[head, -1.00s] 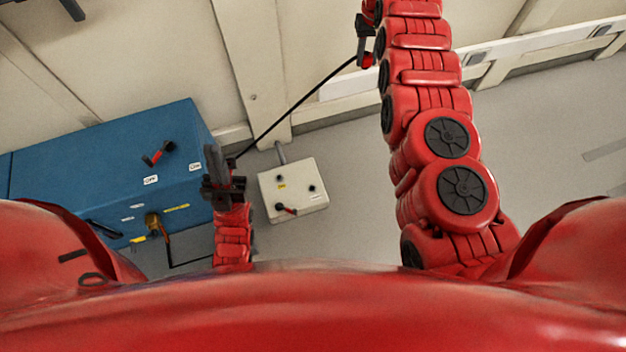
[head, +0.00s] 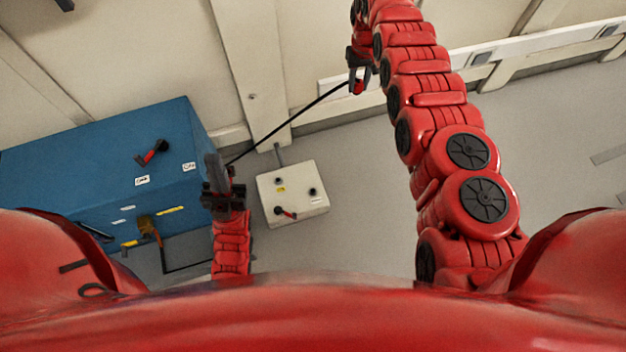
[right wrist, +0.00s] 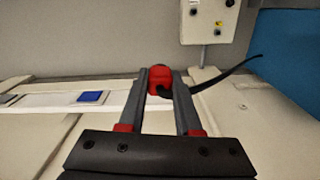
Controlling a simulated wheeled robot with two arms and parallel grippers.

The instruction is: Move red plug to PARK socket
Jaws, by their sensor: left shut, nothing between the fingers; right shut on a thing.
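The red plug (right wrist: 160,77) is between the fingertips of my right gripper (right wrist: 161,84) in the right wrist view. In the head view, the plug (head: 358,86) hangs at my right gripper (head: 357,72), high above centre. My right gripper is shut on it. A black cable (head: 290,122) runs from the plug down-left and passes behind my left gripper (head: 214,172). My left gripper is shut and empty in front of the blue cabinet's right edge. A pale box (head: 292,193) with dark round fittings and a red-handled switch is right of it. Its labels are too small to read, so I cannot tell the PARK socket.
The blue cabinet (head: 90,165) at left carries a red-and-black handle (head: 152,152) and a brownish fitting (head: 147,227). A white rail (head: 440,68) runs along the pale wall. A blue square (right wrist: 92,97) is on the rail.

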